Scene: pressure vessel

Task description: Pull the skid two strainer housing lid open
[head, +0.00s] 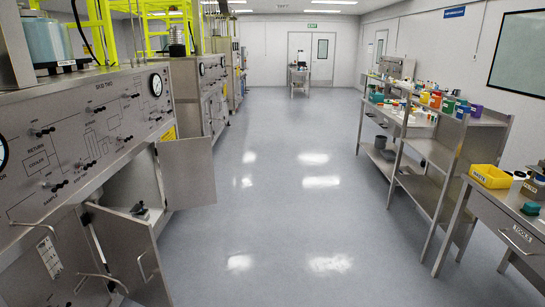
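Skid two is the steel panel (95,130) at the left, with "SKID TWO" lettered near its top and several valve knobs and a gauge (156,85) on its face. Below the panel a cabinet stands open, with one door (187,172) swung out at the far side and one door with a bar handle (130,262) at the near side. A small dark and grey thing (140,210) shows inside, too small to tell whether it is the strainer housing. I cannot make out the strainer housing lid for certain. My gripper is not in view.
A clear jar of blue liquid (43,42) stands on top of the skid. Steel shelves (432,150) with coloured bins and a bench with a yellow tray (491,176) line the right. The grey floor (285,220) between is clear. Both open doors jut into the aisle.

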